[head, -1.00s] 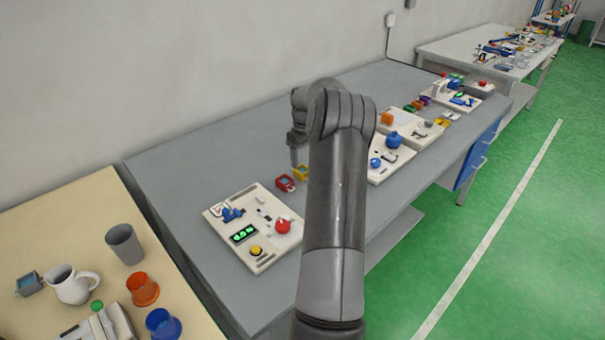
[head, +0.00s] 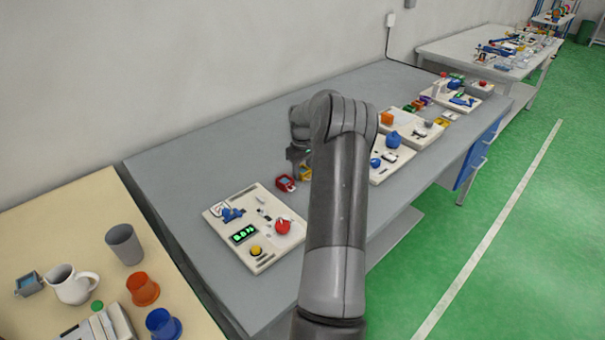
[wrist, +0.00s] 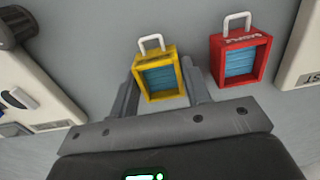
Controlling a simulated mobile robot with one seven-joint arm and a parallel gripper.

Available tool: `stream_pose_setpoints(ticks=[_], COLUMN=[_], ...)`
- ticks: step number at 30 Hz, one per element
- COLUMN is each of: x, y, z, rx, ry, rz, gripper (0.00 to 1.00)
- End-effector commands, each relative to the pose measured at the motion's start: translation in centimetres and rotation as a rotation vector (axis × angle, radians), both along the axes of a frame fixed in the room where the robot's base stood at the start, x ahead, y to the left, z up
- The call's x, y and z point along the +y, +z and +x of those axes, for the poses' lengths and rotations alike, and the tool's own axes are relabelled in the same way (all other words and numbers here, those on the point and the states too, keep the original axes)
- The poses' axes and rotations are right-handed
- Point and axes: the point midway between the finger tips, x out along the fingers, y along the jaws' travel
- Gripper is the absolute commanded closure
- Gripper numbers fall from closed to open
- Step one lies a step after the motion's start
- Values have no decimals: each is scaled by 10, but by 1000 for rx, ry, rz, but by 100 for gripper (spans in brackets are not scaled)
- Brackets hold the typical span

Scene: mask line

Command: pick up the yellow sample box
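The yellow sample box (wrist: 160,76) has a white handle and a blue inside, and it stands on the grey bench. In the wrist view it lies between the two fingers of my gripper (wrist: 162,80), which is open around it with a finger close to each side. I cannot tell whether either finger touches it. In the head view the box (head: 306,174) is partly hidden by my arm, and my gripper (head: 301,163) is low over it.
A red sample box (wrist: 240,58) stands close to the right in the wrist view; it also shows in the head view (head: 285,183). A cream panel (head: 262,262) with knobs lies in front, and another (head: 398,160) lies to the right. The bench behind is clear.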

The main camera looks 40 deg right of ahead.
Motion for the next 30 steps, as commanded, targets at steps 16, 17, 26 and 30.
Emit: stream_pose_setpoints(ticks=[16,17,26,30], x=[0,0,0,-8], y=[1,2,32,53], z=[0,0,1,-18], rx=[0,0,-2,0], ry=[0,0,0,-4], rz=[0,0,-3,-2], gripper=[83,83,83,83])
